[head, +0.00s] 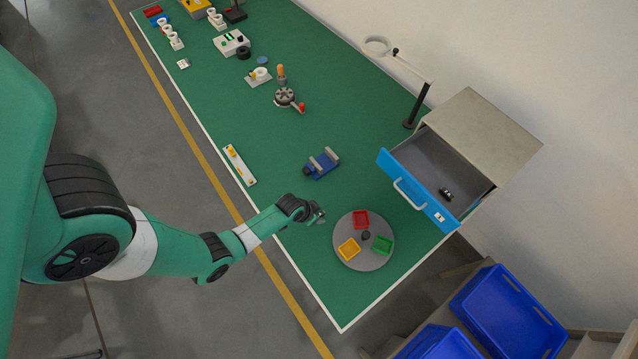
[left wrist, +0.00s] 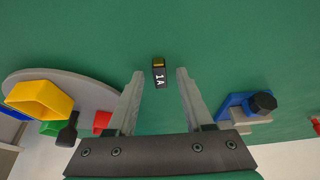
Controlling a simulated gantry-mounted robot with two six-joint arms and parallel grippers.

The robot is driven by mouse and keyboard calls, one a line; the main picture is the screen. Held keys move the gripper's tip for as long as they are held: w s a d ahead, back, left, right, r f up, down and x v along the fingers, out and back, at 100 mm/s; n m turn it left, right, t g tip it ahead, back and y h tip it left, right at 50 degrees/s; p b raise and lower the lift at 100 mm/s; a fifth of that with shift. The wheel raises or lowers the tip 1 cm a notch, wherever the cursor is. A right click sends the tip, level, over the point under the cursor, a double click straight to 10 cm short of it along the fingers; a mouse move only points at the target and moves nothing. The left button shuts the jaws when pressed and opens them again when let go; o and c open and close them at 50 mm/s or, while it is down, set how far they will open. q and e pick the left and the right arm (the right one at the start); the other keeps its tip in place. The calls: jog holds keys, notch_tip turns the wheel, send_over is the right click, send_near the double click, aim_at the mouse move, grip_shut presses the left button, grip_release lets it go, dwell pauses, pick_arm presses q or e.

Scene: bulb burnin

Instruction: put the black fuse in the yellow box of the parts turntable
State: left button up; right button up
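A small black fuse (left wrist: 159,80) marked "1A", with a yellow end, shows in the left wrist view against the green tabletop. It lies between the fingertips of my left gripper (left wrist: 160,74), with a gap on each side. The gripper is open and points down at the table; it also shows in the head view (head: 319,214), just left of the turntable. There the fuse cannot be made out. The grey parts turntable (head: 361,262) carries a yellow box (head: 349,249), a red box (head: 361,219) and a green box (head: 382,245). The yellow box also shows in the left wrist view (left wrist: 40,98). My right gripper is out of view.
An open blue-fronted drawer (head: 415,190) holds a small dark object (head: 446,194) and stands right of the turntable. A blue vise-like fixture (head: 322,164) sits behind the gripper. A white strip with yellow parts (head: 239,165) lies near the left edge. Blue bins (head: 508,312) stand beyond the table.

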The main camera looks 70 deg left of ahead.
pick_arm(q)
grip_shut()
jog(key=shift+r+p, duration=0.3)
jog(key=shift+r, duration=0.25)
jog(key=r+p, duration=0.1)
jog(key=r, duration=0.1)
jog(key=r+p, duration=0.1)
jog(key=shift+s+d+r, duration=0.2)
jog(key=shift+r, duration=0.15)
jog(key=s+d+r+p, duration=0.9)
jog(key=r+p, duration=0.3)
jog(key=r, duration=0.2)
jog(key=shift+s+d+p, duration=0.15)
jog(key=shift+d+p, duration=0.15)
jog(key=shift+p, duration=0.05)
